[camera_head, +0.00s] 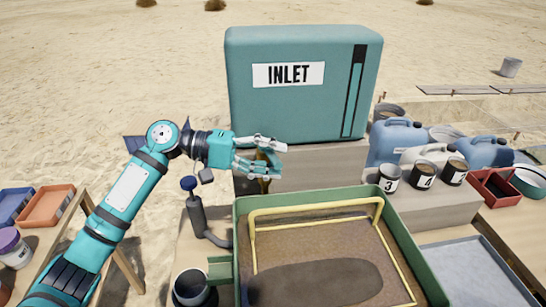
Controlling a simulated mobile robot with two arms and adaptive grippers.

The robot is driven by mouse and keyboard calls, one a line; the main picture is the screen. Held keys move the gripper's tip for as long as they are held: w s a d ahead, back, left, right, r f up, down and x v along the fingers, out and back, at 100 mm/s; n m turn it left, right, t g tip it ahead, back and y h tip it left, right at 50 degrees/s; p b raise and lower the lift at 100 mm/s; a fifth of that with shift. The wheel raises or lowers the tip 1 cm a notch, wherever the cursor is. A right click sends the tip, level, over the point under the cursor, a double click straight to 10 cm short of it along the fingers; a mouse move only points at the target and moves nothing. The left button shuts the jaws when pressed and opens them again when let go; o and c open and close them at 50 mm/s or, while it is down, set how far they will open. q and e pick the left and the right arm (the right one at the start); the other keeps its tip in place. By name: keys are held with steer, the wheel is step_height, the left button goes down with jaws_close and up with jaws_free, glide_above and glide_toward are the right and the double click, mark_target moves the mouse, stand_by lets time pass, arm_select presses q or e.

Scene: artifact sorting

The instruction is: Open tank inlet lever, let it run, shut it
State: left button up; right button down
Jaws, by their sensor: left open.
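The teal tank (300,108) labelled INLET stands upright on a block at the back centre. A dark upright gauge strip (355,90) with a teal column runs down its right side. My left gripper (279,160) is open at the tank's lower left front. A small brass-brown fitting (263,183), perhaps the inlet lever, shows between and below its fingers. The fingers hide much of this fitting, and I cannot tell whether they touch it. My right gripper is not in view.
Below the tank is a green-rimmed tray (418,262) of brown soil with a yellow frame (315,208). Numbered cups (423,176) and blue jugs (397,140) crowd the right.

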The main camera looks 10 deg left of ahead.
arm_select(q)
steer(key=s+a+r, duration=0.1)
steer(key=a+r, duration=0.1)
steer(key=a, duration=0.9)
steer(key=shift+a, duration=0.25)
steer(key=shift+s, duration=0.15)
